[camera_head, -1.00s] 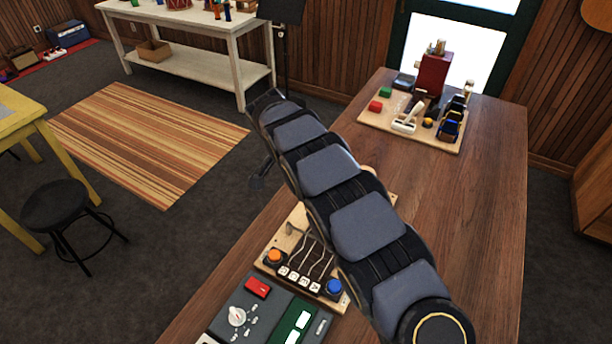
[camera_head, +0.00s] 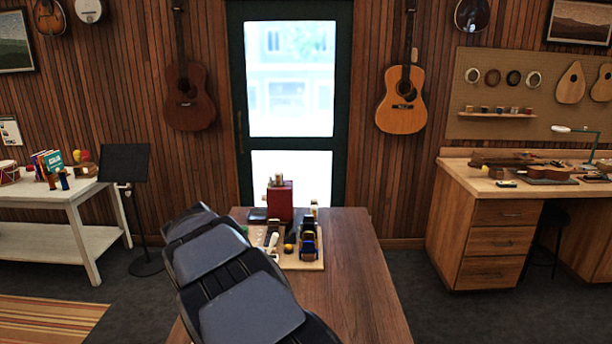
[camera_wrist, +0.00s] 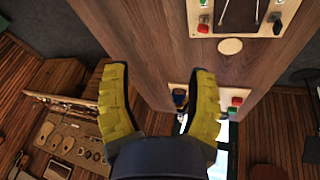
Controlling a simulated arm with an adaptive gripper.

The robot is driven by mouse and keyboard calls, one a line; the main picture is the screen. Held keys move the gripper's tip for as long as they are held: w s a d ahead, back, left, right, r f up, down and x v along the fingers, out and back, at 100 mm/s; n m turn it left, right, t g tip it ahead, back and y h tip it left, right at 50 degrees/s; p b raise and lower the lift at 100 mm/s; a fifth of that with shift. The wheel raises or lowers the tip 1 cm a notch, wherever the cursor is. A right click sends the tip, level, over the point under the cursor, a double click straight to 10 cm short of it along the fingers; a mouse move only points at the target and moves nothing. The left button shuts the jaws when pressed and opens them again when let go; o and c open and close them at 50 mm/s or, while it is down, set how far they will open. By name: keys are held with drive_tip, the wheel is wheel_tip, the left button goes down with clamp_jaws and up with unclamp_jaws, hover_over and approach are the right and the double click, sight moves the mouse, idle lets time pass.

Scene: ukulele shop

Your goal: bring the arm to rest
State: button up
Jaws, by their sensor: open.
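My gripper (camera_wrist: 158,108) shows in the wrist view with its two yellow-padded fingers spread apart and nothing between them. It hangs over the wooden table (camera_wrist: 150,50), whose top shows beyond the fingers. In the head view my arm reaches in from the bottom over the left part of the same table (camera_head: 345,285), and the gripper itself cannot be seen there.
A board (camera_head: 312,266) with a red box (camera_head: 279,202) and several small items lies at the table's far end. Another board (camera_wrist: 236,28) shows at the wrist view's top. A white table (camera_head: 60,198), music stand (camera_head: 124,165) and wooden workbench (camera_head: 480,232) stand around.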

drive_tip(key=s+d+r+g, duration=0.1)
drive_tip(key=s+d+r, duration=0.2)
drive_tip(key=s+d, duration=0.4)
drive_tip(key=s+d+r+g, duration=0.1)
drive_tip(key=s+d+r, duration=0.2)
drive_tip(key=s+d, duration=0.35)
drive_tip(key=s+d+n+g+y, duration=0.1)
drive_tip(key=s+d+n, duration=0.1)
drive_tip(key=s, duration=0.8)
drive_tip(key=s+d+f+n+g+y, duration=0.1)
drive_tip(key=s+d+y, duration=0.1)
drive_tip(key=s, duration=0.7)
drive_tip(key=shift+s+d+n+g, duration=0.3)
drive_tip(key=shift+s+d+n, duration=0.1)
drive_tip(key=shift+d, duration=0.45)
